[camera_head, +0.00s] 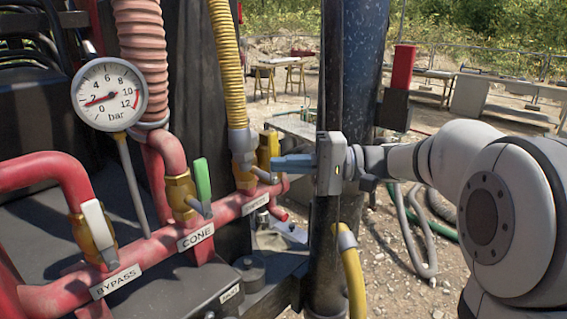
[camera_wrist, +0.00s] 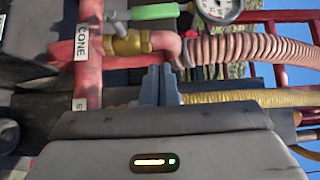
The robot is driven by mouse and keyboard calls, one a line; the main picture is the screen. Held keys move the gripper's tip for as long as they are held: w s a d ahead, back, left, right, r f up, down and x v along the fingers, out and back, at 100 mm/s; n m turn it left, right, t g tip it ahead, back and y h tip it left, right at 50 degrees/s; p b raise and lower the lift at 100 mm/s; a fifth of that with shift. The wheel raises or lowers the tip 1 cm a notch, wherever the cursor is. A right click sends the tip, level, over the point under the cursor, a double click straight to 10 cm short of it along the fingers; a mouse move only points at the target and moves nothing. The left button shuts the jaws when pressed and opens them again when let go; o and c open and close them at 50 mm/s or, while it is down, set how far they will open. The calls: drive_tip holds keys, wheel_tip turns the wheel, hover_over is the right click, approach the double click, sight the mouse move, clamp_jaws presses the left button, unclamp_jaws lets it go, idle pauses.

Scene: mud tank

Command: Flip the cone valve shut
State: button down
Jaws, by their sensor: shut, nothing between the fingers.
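The cone valve has a brass body (camera_head: 180,195) on a red branch pipe above the CONE label (camera_head: 196,237). Its green lever (camera_head: 202,180) points up, roughly along the pipe. In the wrist view, the green lever (camera_wrist: 155,12) lies level at the top edge, beside the brass body (camera_wrist: 130,42) and along its pipe. My gripper (camera_head: 276,162) is shut and empty, to the right of the green lever in the head view, near the yellow-lever valve. Its closed blue-grey fingers (camera_wrist: 160,86) show in the wrist view, apart from the green lever.
The BYPASS valve has a white lever (camera_head: 99,231) at the left. A yellow lever (camera_head: 268,148) stands behind my fingers. A pressure gauge (camera_head: 109,94), a ribbed red hose (camera_head: 142,45) and a yellow hose (camera_head: 229,65) crowd the manifold. A dark post (camera_head: 325,240) stands by my gripper.

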sight(204, 191)
drive_tip(key=s+a+p, duration=0.3)
drive_tip(key=a, duration=0.7)
drive_tip(key=shift+s+p, duration=0.3)
drive_tip(key=shift+s, duration=0.05)
